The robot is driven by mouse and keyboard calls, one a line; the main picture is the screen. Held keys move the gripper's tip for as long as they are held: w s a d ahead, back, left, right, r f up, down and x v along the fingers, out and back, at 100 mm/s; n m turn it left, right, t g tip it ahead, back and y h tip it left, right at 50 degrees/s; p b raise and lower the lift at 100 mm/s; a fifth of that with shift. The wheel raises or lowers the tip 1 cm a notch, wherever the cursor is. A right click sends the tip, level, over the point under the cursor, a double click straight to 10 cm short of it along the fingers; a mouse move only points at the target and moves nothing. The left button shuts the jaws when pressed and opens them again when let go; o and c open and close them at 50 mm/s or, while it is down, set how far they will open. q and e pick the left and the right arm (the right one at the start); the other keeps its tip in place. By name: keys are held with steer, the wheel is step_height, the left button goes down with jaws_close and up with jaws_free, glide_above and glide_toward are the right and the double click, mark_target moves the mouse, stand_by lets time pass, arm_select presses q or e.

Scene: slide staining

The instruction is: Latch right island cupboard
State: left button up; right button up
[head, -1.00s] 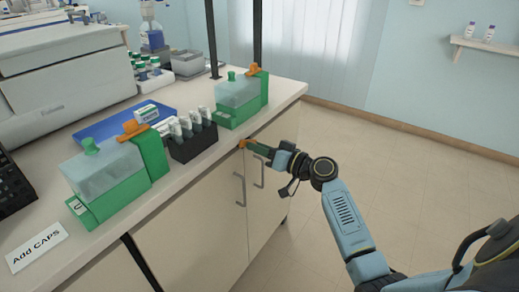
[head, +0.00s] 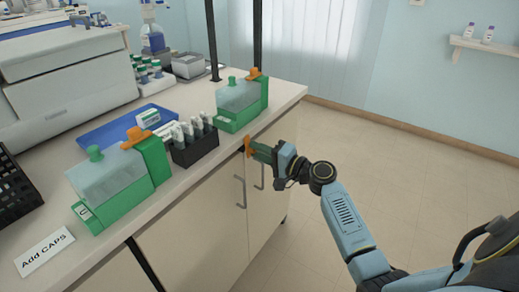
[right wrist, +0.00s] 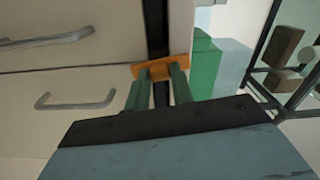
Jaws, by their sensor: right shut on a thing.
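The right island cupboard's two pale doors (head: 228,210) are closed flush under the counter, with a grey handle on each (head: 240,190). A small orange latch (head: 248,146) sits at the top of the doors, just below the counter edge. My right gripper (head: 257,150) is shut on this latch with its green fingers. In the right wrist view the orange latch (right wrist: 148,71) lies across the dark gap at the doors' top edge, between the fingertips (right wrist: 163,80). It looks upright in the head view; the fingers partly hide it. My left gripper is not in view.
The floor (head: 400,190) to the right is clear.

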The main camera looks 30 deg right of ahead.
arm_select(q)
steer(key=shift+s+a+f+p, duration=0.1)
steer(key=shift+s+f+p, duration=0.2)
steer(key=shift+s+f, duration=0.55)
arm_select(e)
steer(key=shift+m, duration=1)
steer(key=o, duration=1)
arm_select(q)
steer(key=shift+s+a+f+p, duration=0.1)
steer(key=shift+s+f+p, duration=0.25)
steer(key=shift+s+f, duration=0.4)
arm_select(e)
steer(key=v, duration=1.3)
steer(key=shift+s, duration=0.2)
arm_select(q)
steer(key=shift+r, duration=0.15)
